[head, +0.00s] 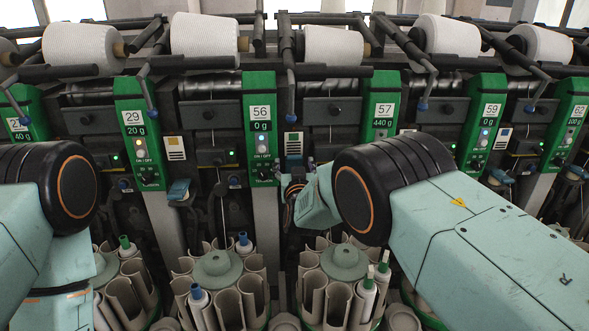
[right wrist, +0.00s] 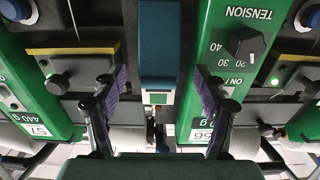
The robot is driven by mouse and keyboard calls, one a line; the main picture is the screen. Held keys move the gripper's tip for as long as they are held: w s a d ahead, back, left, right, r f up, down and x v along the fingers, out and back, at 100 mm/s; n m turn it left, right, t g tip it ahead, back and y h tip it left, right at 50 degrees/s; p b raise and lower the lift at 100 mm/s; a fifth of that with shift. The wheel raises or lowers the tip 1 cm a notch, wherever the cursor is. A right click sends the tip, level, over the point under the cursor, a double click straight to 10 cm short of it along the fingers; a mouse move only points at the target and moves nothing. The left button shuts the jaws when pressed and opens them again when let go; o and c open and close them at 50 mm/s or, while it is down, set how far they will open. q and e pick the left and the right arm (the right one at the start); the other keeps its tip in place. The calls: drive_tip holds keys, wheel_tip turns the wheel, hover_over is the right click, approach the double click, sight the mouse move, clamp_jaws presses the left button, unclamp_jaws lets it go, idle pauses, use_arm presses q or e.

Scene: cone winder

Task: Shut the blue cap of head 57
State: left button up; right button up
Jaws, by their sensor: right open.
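The green panel of head 57 (head: 383,108) stands right of centre in the head view. Its plate shows upside down at the lower left of the right wrist view (right wrist: 40,130). A blue cap (right wrist: 160,45) is at the top centre of the right wrist view, between panels 57 and 56. My right gripper (right wrist: 162,85) is open, one finger on each side of the cap's line, with a gap on both sides. In the head view my right gripper (head: 293,192) is small and partly hidden by my arm, and this cap cannot be made out. My left gripper is not in view.
Panel 56 (head: 262,125) stands close left of my right gripper. Another blue cap (head: 179,190) juts out further left. Round tube magazines (head: 344,262) stand below with several tubes. White yarn cones (head: 333,46) line the top, with levers hanging in front.

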drive_tip(key=shift+w+d+f, duration=0.15)
drive_tip(key=shift+w, duration=0.05)
drive_tip(key=shift+c, duration=0.7)
drive_tip(key=shift+s, duration=0.15)
drive_tip(key=c, duration=0.4)
clamp_jaws()
